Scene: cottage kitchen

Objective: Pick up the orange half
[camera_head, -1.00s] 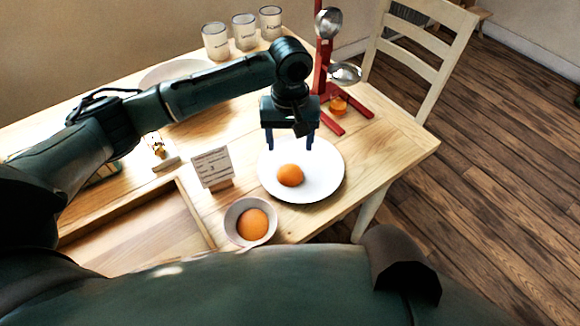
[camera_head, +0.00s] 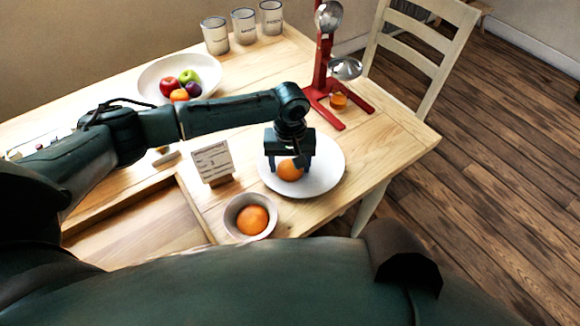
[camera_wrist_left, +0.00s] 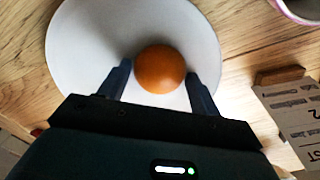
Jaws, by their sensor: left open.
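The orange half (camera_head: 289,171) lies dome up on a white plate (camera_head: 322,177) near the table's front right. In the left wrist view the orange half (camera_wrist_left: 160,69) sits between and slightly beyond the fingertips, on the white plate (camera_wrist_left: 85,40). My left gripper (camera_head: 290,166) is open and low over the plate, its fingers on either side of the orange half. It also shows in the left wrist view (camera_wrist_left: 160,82), with a gap to the fruit at each finger. My right gripper is not in view.
A bowl with an orange fruit (camera_head: 252,220) stands in front left of the plate. A card on a stand (camera_head: 213,162) is left of it. A red press (camera_head: 325,85) stands behind. A fruit bowl (camera_head: 150,75) and several glasses (camera_head: 244,27) are further back.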

